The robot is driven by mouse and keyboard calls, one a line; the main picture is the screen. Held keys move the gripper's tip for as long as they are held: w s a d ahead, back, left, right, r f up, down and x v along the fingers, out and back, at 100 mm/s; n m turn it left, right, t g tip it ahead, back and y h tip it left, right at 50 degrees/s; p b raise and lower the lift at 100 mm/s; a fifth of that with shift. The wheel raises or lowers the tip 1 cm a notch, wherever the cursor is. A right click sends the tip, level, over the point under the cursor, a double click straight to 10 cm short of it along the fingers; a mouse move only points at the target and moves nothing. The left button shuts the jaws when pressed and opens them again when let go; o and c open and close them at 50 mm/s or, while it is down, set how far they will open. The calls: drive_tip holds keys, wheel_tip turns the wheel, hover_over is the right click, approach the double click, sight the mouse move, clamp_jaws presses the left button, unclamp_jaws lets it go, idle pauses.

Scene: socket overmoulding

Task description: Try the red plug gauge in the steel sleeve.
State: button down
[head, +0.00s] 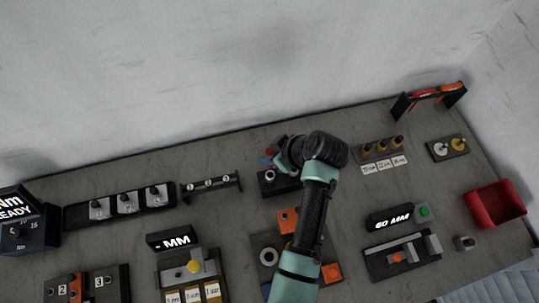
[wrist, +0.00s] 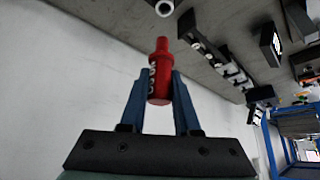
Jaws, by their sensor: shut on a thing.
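My gripper (wrist: 159,100) is shut on the red plug gauge (wrist: 160,72), its blue fingers on either side of the lower body. The gauge has white lettering and a narrower end pointing away from the gripper. A pale ring-shaped end, seemingly the steel sleeve (wrist: 164,8), shows at the top edge of the wrist view. A clear gap separates the gauge tip from it. In the head view the gauge (head: 267,159) is a small red patch beside my gripper (head: 272,156), above a black block (head: 283,185) with a pale round spot. My arm hides part of this area.
A black rack with several pale fittings (head: 127,202) and a low bar stand (head: 211,186) lie to the left. The wall rises behind the bench. Bare grey bench lies between the stations.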

drive_tip(key=shift+f, duration=0.1)
drive_tip(key=shift+f+b, duration=2.7)
drive_tip(key=shift+f, duration=0.35)
drive_tip(key=shift+f+b, duration=0.3)
drive_tip(key=shift+f, duration=0.05)
drive_tip(key=shift+r+p, duration=0.35)
drive_tip(key=shift+r, duration=0.05)
idle(4.1)
